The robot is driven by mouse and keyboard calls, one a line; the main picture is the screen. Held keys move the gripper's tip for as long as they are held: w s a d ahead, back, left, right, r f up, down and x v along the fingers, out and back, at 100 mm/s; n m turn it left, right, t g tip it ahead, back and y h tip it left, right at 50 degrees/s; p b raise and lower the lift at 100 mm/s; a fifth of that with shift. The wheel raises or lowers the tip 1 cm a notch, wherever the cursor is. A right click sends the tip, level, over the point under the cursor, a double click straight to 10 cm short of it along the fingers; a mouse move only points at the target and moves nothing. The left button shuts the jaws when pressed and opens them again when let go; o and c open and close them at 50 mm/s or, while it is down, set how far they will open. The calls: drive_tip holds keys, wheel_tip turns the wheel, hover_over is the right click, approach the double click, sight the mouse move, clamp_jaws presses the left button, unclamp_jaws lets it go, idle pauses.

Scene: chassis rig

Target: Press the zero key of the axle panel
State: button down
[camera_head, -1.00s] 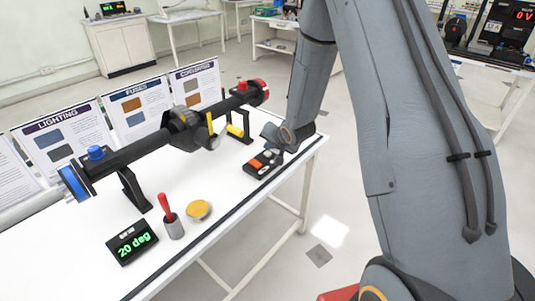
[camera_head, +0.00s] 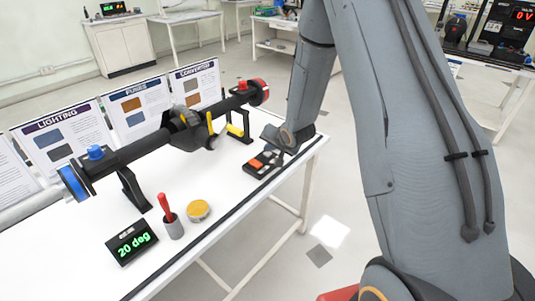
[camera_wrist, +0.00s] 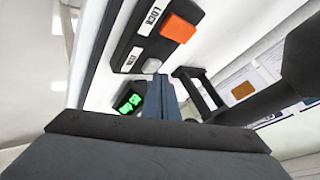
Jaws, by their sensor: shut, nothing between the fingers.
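The black axle panel (camera_head: 250,171) lies on the white table near its right end. In the wrist view, it carries an orange key (camera_wrist: 179,28) beside the LOCK label and a pale grey zero key (camera_wrist: 151,66) beside a small label. My gripper (camera_wrist: 160,78) is shut and empty, its tips right beside the zero key in the wrist view. I cannot tell whether they touch it. In the head view, my wrist hangs over the panel's right side and hides part of it. The display (camera_head: 132,243) reads 20 deg in green.
The axle (camera_head: 140,150) on black stands runs along the table behind the panel. Information boards (camera_head: 138,103) line the back. The table's front edge is close to the panel.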

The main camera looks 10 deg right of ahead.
sight(269, 155)
drive_tip(key=shift+f, duration=0.5)
idle(0.6)
idle(0.3)
drive_tip(key=shift+r+p, duration=0.55)
drive_tip(key=shift+r, duration=0.35)
drive_tip(key=shift+r+p, duration=2.05)
drive_tip(key=shift+r, duration=0.45)
